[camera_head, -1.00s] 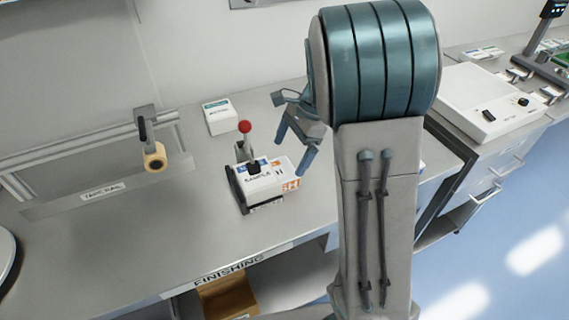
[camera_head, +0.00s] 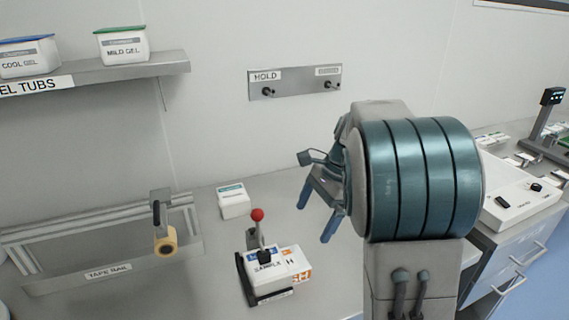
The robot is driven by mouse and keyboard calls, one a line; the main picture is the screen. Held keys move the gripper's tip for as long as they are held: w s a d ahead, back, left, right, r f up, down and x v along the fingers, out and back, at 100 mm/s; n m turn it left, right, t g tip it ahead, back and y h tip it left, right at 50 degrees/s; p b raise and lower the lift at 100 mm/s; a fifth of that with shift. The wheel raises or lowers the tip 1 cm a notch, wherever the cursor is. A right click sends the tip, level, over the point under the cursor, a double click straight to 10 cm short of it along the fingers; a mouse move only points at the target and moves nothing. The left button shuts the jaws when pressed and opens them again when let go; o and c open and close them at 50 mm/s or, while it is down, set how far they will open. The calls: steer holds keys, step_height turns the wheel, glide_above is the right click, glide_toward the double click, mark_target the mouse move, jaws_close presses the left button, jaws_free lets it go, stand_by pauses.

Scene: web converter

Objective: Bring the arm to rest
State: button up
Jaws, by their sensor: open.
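My gripper (camera_head: 320,217) is in the middle of the head view, with its two blue fingers apart and nothing between them. It hangs in front of the wall, above the bench and to the right of the sample press. My arm's teal-banded joint and grey link fill the right of the view and hide part of the bench. The press (camera_head: 272,269), a white box marked SAMPLE with a red-knobbed lever (camera_head: 257,215), stands on the bench. My gripper appears apart from it.
A tape rail (camera_head: 108,272) with a tan roll (camera_head: 166,240) is at left. A small white box (camera_head: 234,201) stands at the back. Gel tubs (camera_head: 122,44) sit on a wall shelf (camera_head: 120,70). A HOLD peg plate (camera_head: 294,82) is on the wall. A white device (camera_head: 515,200) is at right.

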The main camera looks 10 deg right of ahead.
steer(key=s+f+n+t+h, duration=0.2)
steer(key=s+n+t+h, duration=0.2)
steer(key=s+n, duration=1.1)
steer(key=s, duration=0.4)
steer(key=shift+s+d, duration=0.15)
steer(key=shift+s, duration=0.2)
